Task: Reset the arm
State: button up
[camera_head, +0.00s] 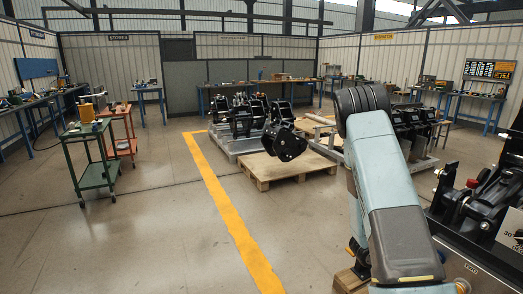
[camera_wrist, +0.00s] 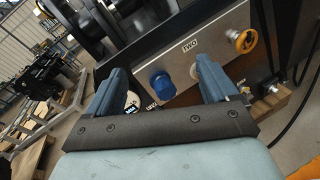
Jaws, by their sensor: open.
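My gripper (camera_wrist: 163,82) shows in the wrist view with its two blue-grey fingers spread wide and nothing between the tips. Ahead of it is a metal panel (camera_wrist: 208,50) with a label reading "TWO". A blue round cap or knob (camera_wrist: 162,86) sits on the panel, seen between the fingers, apart from them. In the head view my arm rises at right and bends over at the top; the gripper itself is hidden there.
Black machinery (camera_head: 480,205) stands close at right. A wooden pallet (camera_head: 262,172) with black couplers lies mid-floor. A green trolley (camera_head: 92,176) and an orange trolley (camera_head: 122,142) stand at left. The floor around the yellow line (camera_head: 225,215) is clear.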

jog(key=s+a+r+m+g+y, duration=0.25)
jog(key=s+a+r+m, duration=0.2)
jog(key=r, duration=0.35)
jog(key=s+a+r+m+g+y, duration=0.2)
jog(key=s+a+r+m+y, duration=0.15)
jog(key=r+m, duration=0.35)
jog(key=s+a+r+m+t+y, duration=0.2)
jog(key=s+a+r+t+y, duration=0.2)
jog(key=a+r, duration=0.5)
jog(key=s+a+r+m+t+y, duration=0.2)
jog(key=s+a+r+t+y, duration=0.2)
jog(key=s+a+r, duration=0.5)
jog(key=a+y, duration=0.2)
jog(key=a, duration=0.3)
jog(key=shift+a+t+y, duration=0.15)
jog(key=shift+t+y, duration=0.15)
jog(key=shift+t, duration=0.05)
